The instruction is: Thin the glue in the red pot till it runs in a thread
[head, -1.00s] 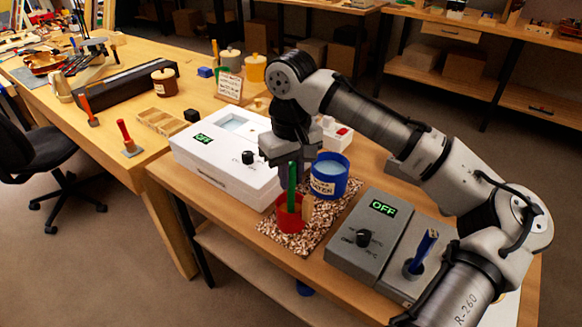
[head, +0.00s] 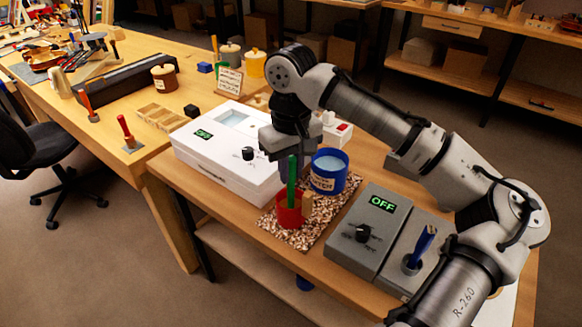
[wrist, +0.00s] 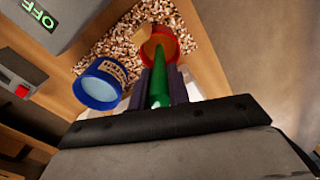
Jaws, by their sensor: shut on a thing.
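The red pot (head: 288,218) stands on a speckled mat (head: 318,236) near the bench edge. A green rod (head: 292,178) stands upright in it. My gripper (wrist: 163,84) is shut on the rod, above and beside the pot. In the wrist view, the red pot (wrist: 173,36) shows an amber inside, and the green rod (wrist: 159,88) runs down into it. How the glue flows cannot be told. A blue pot (head: 327,182) with a "water" label and pale blue liquid stands behind the red pot; it also shows in the wrist view (wrist: 98,92).
A grey box (head: 367,232) with a dial and a lit "OFF" stands right of the mat, beside a holder with a blue-handled tool (head: 424,240). A white box (head: 226,150), also reading "OFF", stands left and behind. A small tan wooden piece (head: 308,203) sits at the red pot's right side.

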